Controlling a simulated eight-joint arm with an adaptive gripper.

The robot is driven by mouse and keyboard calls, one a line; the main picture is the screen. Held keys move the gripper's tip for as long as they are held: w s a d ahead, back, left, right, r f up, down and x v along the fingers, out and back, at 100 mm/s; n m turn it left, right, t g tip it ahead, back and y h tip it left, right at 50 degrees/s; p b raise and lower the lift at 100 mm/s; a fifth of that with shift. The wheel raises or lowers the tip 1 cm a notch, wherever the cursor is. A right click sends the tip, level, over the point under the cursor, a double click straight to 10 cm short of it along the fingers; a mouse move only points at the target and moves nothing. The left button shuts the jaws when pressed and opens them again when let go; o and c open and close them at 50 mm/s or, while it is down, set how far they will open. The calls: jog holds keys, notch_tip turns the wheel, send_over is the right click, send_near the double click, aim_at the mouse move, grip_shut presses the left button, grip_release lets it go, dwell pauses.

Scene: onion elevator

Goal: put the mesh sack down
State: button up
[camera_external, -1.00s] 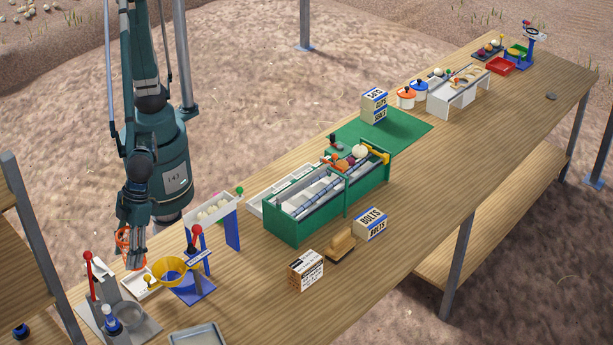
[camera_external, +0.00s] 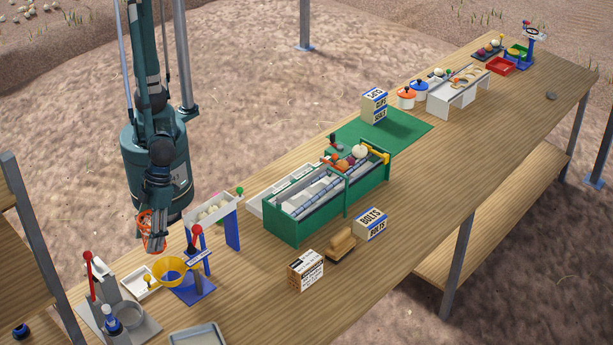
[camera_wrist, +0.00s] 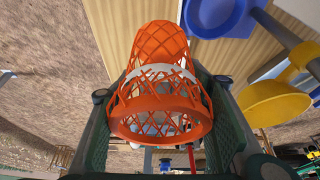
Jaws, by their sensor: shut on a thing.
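The orange mesh sack (camera_wrist: 158,108) fills the middle of the wrist view, its open ring toward the camera, with a pale band around its middle. In the outside view the sack (camera_external: 147,230) shows at the end of my arm at the lower left. My gripper (camera_external: 155,247) is shut on the sack, with one finger on each side of it in the wrist view. The sack appears raised near the table's left edge, behind the yellow funnel (camera_external: 170,270). The fingertips are partly hidden by the sack.
A white tray (camera_external: 138,284) lies next to the funnel stand. A press with a red-knobbed lever (camera_external: 88,257) stands at the left. A blue-legged white trough (camera_external: 212,213) stands to the right, then a green conveyor box (camera_external: 300,237).

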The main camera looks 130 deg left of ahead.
jog(key=s+a, duration=0.3)
jog(key=a, duration=0.7)
jog(key=shift+s+f, duration=0.15)
jog(key=shift+f, duration=0.1)
jog(key=shift+f+b, duration=0.75)
jog(key=shift+f, duration=2.1)
jog(key=shift+f+b, duration=0.45)
jog(key=shift+f, duration=1.65)
jog(key=shift+f, duration=0.15)
jog(key=o, duration=0.9)
jog(key=shift+c, duration=0.2)
jog(key=shift+r, duration=0.2)
